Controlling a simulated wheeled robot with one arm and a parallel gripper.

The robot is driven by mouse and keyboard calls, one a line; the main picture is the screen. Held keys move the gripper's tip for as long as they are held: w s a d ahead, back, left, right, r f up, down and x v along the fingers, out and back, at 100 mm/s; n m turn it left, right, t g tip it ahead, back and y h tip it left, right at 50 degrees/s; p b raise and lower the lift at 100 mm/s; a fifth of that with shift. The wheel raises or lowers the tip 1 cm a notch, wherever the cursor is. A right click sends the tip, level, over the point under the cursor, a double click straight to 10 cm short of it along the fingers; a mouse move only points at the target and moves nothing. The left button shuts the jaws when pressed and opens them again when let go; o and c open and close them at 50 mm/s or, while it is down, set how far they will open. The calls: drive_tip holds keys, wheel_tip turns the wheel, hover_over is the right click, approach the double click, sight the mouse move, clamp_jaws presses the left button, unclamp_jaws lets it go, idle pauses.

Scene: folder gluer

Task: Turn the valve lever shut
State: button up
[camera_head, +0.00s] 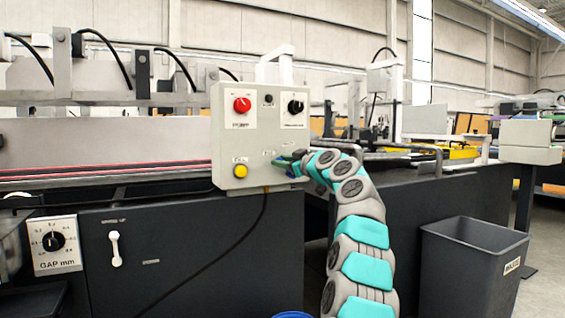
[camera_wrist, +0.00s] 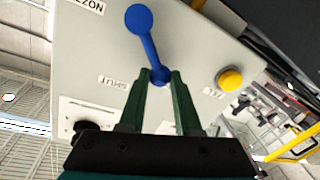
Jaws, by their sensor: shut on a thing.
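The blue valve lever (camera_wrist: 148,45) is on the face of a grey control box (camera_head: 217,150). In the wrist view its round knob is at the top, and its arm runs down, slightly rightward, to a round hub. My gripper (camera_wrist: 162,74) has its green fingers on either side of the hub end, shut on the lever. An upside-down "SHUT" label (camera_wrist: 112,82) is left of the hub. In the head view my gripper (camera_head: 287,164) is at the box's lower right, and the lever is too small and covered to make out.
The box also carries a red knob (camera_head: 242,105), a black knob (camera_head: 295,107) and a yellow button (camera_head: 240,171), which shows right of the lever in the wrist view (camera_wrist: 230,79). A grey bin (camera_head: 470,265) stands at right. A black cable hangs below the box.

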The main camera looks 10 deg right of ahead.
clamp_jaws()
idle(0.8)
drive_tip(key=m, duration=0.1)
drive_tip(key=d+m, duration=0.1)
drive_tip(key=r+m, duration=0.1)
drive_tip(key=shift+w+d+p, duration=0.25)
drive_tip(key=shift+p, duration=0.1)
drive_tip(key=m, duration=0.1)
drive_tip(key=d+m, duration=0.1)
drive_tip(key=m, duration=0.1)
drive_tip(key=d+m+t, duration=0.1)
drive_tip(key=shift+w+r+p, duration=0.3)
drive_tip(key=shift+r+p, duration=0.05)
drive_tip(key=shift+p, duration=0.05)
drive_tip(key=shift+w+d+m, duration=0.15)
drive_tip(key=shift+d+m, duration=0.3)
drive_tip(key=shift+m, duration=0.75)
drive_tip(key=shift+d+t, duration=0.1)
drive_tip(key=shift+t, duration=0.2)
drive_tip(key=o, duration=0.8)
unclamp_jaws()
